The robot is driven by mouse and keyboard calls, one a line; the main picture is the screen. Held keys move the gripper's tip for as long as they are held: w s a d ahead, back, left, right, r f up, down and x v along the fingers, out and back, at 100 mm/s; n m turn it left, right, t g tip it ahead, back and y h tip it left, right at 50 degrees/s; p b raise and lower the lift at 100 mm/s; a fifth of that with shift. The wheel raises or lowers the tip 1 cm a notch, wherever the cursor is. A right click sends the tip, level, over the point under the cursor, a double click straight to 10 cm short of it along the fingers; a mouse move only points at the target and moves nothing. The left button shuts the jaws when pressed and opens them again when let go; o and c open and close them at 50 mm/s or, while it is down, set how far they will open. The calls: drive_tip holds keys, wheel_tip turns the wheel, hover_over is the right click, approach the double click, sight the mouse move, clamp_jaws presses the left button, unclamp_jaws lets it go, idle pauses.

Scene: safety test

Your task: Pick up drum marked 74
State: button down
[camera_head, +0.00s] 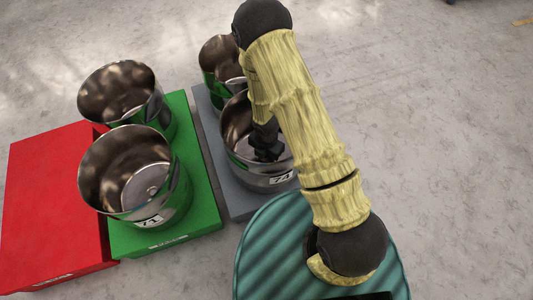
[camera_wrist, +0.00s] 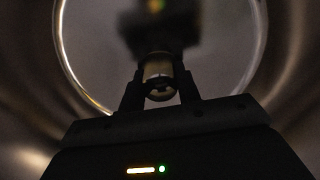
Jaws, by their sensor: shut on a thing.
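The drum marked 74 (camera_head: 272,180) is an open metal drum on the grey platform, with its number label on the front side. My arm reaches down over it, and my gripper (camera_head: 267,148) is inside its mouth. In the wrist view, my gripper (camera_wrist: 160,92) is shut on a small pale, rounded part inside the drum. The round bright edge (camera_wrist: 67,60) of the drum's floor circles the view. The arm hides the right part of the drum's rim. I cannot tell whether the drum touches the platform.
A drum marked 71 (camera_head: 165,200) and another open drum (camera_head: 120,90) stand on the green platform (camera_head: 196,160). One more drum (camera_head: 208,75) stands behind on the grey platform (camera_head: 216,150). An empty red platform (camera_head: 50,190) lies at left. The floor at right is clear.

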wheel_tip(320, 180, up, 9)
drive_tip(key=p, duration=0.5)
drive_tip(key=shift+r, duration=0.15)
